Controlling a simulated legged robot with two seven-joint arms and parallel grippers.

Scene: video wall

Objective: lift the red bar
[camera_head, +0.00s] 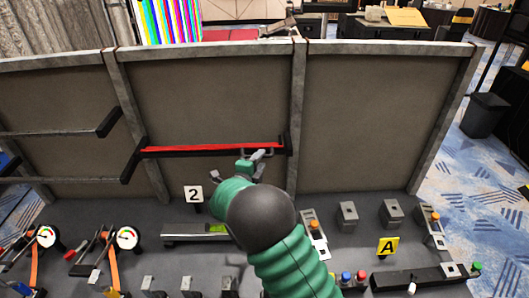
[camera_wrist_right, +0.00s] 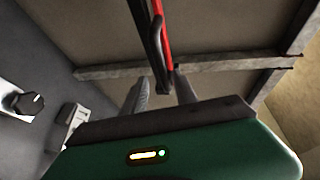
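The red bar (camera_head: 215,147) runs level along the middle panel, set in a black frame (camera_head: 135,158) with arms at both ends. It also shows in the right wrist view (camera_wrist_right: 166,38) beside a black strip. My right gripper (camera_head: 258,156) is at the right part of the bar, at its lower edge. In the right wrist view its two fingers (camera_wrist_right: 160,88) stand apart, with the end of the black strip in line with the gap. I cannot tell whether they touch the bar. My left gripper is in neither view.
A console below carries a "2" sign (camera_head: 194,194), an "A" sign (camera_head: 387,246), dials (camera_head: 127,237), grey blocks (camera_head: 347,215) and several buttons. A dark bar (camera_head: 65,132) crosses the left panel. A bin (camera_head: 483,115) stands beyond at the right.

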